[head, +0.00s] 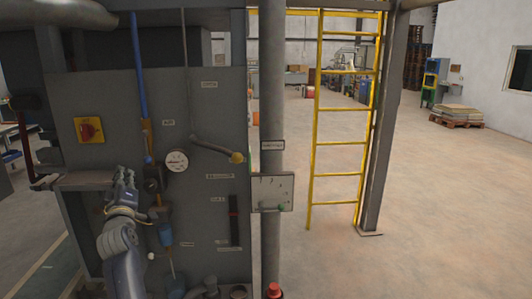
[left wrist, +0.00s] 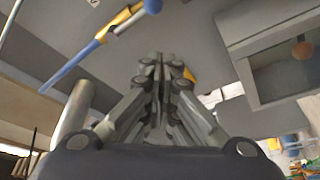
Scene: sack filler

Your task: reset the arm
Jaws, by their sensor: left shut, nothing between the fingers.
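My left gripper (head: 124,177) is raised in front of the left part of the grey machine panel (head: 225,110), below the yellow plate with a red rotary switch (head: 88,129). In the left wrist view its fingers (left wrist: 162,66) are together with nothing between them. I cannot tell whether it touches anything on the panel. My right gripper is not in view.
The panel carries a round gauge (head: 176,160), a lever with a yellow knob (head: 237,157) and a blue rod (head: 139,85). A grey post (head: 272,100) and a yellow ladder (head: 314,140) stand to its right.

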